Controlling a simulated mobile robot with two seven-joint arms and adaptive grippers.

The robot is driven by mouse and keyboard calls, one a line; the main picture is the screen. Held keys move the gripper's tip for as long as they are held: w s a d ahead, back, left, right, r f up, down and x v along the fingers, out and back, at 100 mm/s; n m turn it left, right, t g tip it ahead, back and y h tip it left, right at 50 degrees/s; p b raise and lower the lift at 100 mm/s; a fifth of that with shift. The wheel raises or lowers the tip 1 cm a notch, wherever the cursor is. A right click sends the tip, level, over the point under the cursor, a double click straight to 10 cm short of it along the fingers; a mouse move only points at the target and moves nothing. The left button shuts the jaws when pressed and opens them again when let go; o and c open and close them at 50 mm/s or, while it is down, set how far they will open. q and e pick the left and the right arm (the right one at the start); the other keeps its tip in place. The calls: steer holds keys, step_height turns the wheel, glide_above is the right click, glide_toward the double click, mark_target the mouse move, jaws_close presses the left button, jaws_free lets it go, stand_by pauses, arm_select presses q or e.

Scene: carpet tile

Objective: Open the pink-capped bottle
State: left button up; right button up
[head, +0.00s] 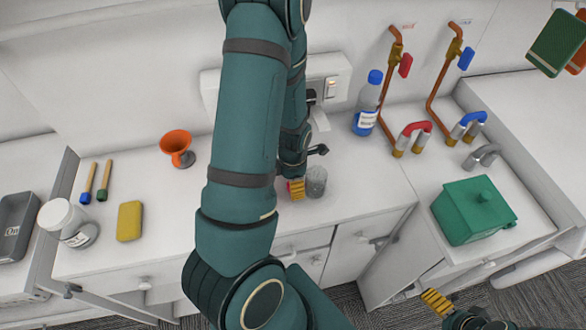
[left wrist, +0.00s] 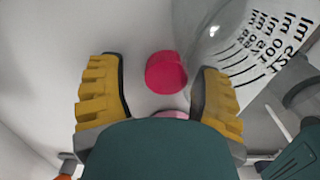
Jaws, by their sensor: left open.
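In the left wrist view a pinkish-red cap-like cylinder (left wrist: 166,72) shows between the two yellow fingers of my left gripper (left wrist: 155,95). The fingers are open, with a gap on either side of it. A paler pink edge (left wrist: 175,114) shows just above my gripper's dark green body, which hides the rest. No bottle body is visible under the pink part. In the head view my left gripper (head: 296,188) is low over the counter, and my arm hides the pink-capped bottle. My right gripper (head: 437,302) is at the lower right, in front of the counter; its opening is unclear.
A clear graduated beaker (head: 316,182) stands close beside my left gripper. A blue-capped bottle (head: 367,105) stands further back, near copper taps (head: 440,75). A green box (head: 474,210) is at right. An orange funnel (head: 176,146), yellow sponge (head: 129,221) and white-lidded jar (head: 68,222) are at left.

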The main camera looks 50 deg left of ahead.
arm_select(q)
step_height(320, 180, up, 10)
steer(key=shift+f+p, duration=0.2)
steer(key=shift+p, duration=0.65)
steer(key=shift+r, duration=1.1)
